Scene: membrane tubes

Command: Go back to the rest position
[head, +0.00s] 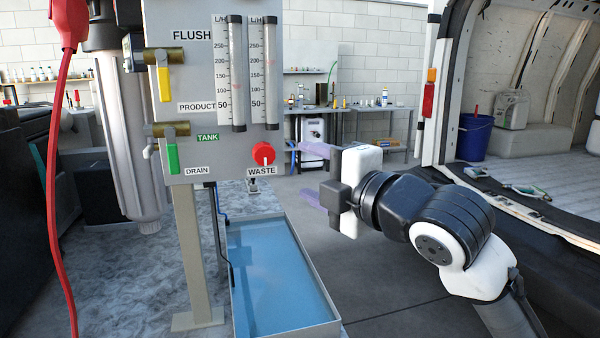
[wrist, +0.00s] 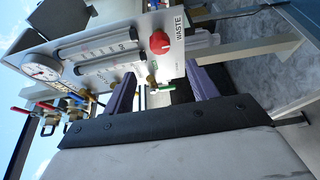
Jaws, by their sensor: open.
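My gripper (head: 308,174) is to the right of the grey panel (head: 205,100) in the head view, with its purple fingers spread and pointing left. Nothing is between the fingers. In the wrist view the two fingers (wrist: 162,95) stand apart, with the panel beyond them. The red WASTE knob (head: 263,154) is on the panel's lower right, left of my gripper and apart from it. It also shows in the wrist view (wrist: 160,42). The panel bears two clear flow tubes (head: 237,75), a yellow handle (head: 164,82) and a green handle (head: 173,158).
A water-filled tray (head: 275,272) lies below the panel. An open van (head: 520,170) with a blue bucket (head: 474,137) is at right. A workbench (head: 350,108) stands behind.

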